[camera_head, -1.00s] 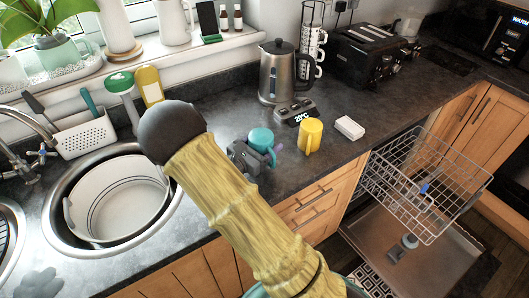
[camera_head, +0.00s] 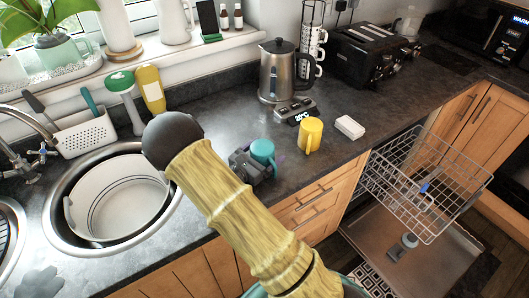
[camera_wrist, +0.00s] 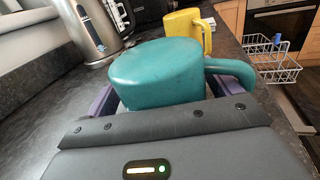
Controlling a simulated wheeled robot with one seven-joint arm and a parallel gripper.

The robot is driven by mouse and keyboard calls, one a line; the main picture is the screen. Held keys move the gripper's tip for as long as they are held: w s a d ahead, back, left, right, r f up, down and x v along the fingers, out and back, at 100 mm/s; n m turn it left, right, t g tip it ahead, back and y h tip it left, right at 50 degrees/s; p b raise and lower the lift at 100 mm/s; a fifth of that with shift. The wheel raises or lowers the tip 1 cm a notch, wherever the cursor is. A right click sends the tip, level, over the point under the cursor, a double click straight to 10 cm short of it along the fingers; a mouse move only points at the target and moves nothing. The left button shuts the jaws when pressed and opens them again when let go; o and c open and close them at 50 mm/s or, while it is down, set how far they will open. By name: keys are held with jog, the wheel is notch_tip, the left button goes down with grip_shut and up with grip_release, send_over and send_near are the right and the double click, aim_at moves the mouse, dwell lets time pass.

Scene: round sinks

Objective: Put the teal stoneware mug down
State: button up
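The teal mug (camera_head: 263,149) is at my gripper (camera_head: 268,162), over the counter near its front edge. In the wrist view the teal mug (camera_wrist: 160,75) fills the middle, with its handle to the right and a smooth closed face showing. Purple fingers of my gripper (camera_wrist: 160,102) flank it on the left and right, and it looks held between them. The mug hides the fingertips and the contact with the counter, so I cannot tell whether it touches the surface.
A yellow mug (camera_head: 310,134) stands just right of the teal mug. A grey scale (camera_head: 294,111) and a kettle (camera_head: 278,72) stand behind. A white block (camera_head: 350,127) is farther right. The open dishwasher rack (camera_head: 430,185) is beyond the counter edge. Counter left of the kettle is clear.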

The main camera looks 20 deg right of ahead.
jog(key=shift+r, duration=0.25)
jog(key=b+v, duration=0.1)
jog(key=v, duration=1.1)
jog(key=shift+f+b, duration=0.15)
jog(key=shift+b, duration=0.15)
